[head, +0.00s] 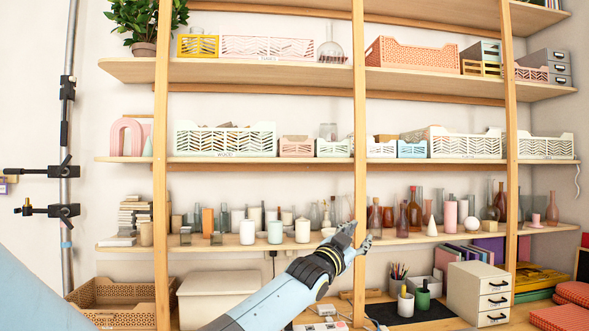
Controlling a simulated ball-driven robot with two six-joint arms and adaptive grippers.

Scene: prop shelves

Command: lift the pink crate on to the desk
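Several pink crates show in the head view, and I cannot tell which one the task means. A pale pink crate (267,47) and a larger salmon-pink one (411,53) stand on the upper shelf. A small pink crate (297,148) sits on the middle shelf. The desk (440,323) is the wooden surface at the bottom right, partly covered by a dark mat. My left gripper (361,233) is raised in front of the bottle shelf, its fingers apart with nothing between them. It is below the crates and touches none. My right gripper is out of view.
Wooden uprights (360,110) divide the shelves. Bottles and candles (303,230) line the shelf behind my gripper. A white drawer unit (478,292), a green cup (422,299) and a pencil pot (398,284) stand on the desk. A metal pole (68,120) stands at left.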

